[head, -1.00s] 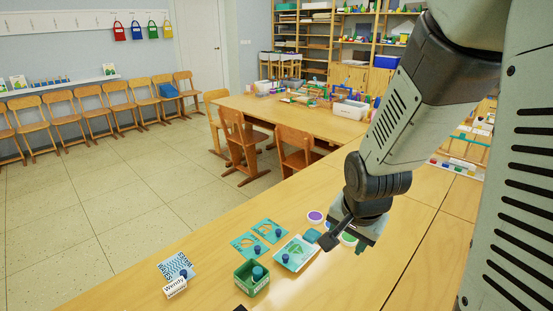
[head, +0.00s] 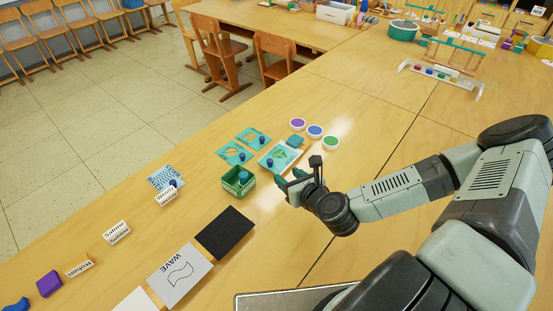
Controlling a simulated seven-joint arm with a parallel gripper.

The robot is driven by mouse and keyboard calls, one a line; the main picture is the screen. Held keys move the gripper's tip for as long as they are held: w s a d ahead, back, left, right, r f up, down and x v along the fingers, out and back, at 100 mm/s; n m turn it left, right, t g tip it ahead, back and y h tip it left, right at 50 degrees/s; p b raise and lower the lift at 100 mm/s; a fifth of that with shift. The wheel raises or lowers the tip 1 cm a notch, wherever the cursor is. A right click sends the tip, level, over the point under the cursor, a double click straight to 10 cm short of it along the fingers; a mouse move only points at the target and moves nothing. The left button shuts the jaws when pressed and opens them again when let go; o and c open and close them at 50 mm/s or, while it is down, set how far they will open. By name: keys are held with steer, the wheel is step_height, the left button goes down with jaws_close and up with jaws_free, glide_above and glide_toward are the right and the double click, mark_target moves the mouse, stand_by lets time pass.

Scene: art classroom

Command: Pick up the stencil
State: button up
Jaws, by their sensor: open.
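Two teal cards with cut-out shapes and small blue knobs, which look like stencils, lie flat side by side on the table: a far one (head: 252,135) and a near one (head: 235,153). To their right lies a white-and-teal card (head: 272,160) with a green print and a blue knob. A teal block (head: 295,142) sits at its upper right edge. My gripper (head: 286,181) is open and appears empty, just right of a green box (head: 238,182) and on the near side of the printed card. Its exact height above the table is hard to tell.
Purple, blue and green paint pots (head: 315,131) stand behind the cards. A black sheet (head: 225,233) and a "WAVE" card (head: 180,274) lie nearer. Name cards (head: 117,232) and a blue patterned card (head: 163,177) are at left.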

mark_target(271, 162)
steer(key=shift+w+m, duration=0.2)
steer(key=shift+m, duration=0.1)
steer(key=x, duration=0.5)
steer(key=shift+w, duration=0.15)
steer(key=shift+r+x, duration=0.1)
steer(key=shift+x, duration=1.2)
steer(key=shift+r+x, duration=0.15)
steer(key=shift+x, duration=1.2)
steer(key=shift+a, duration=0.15)
jaws_close()
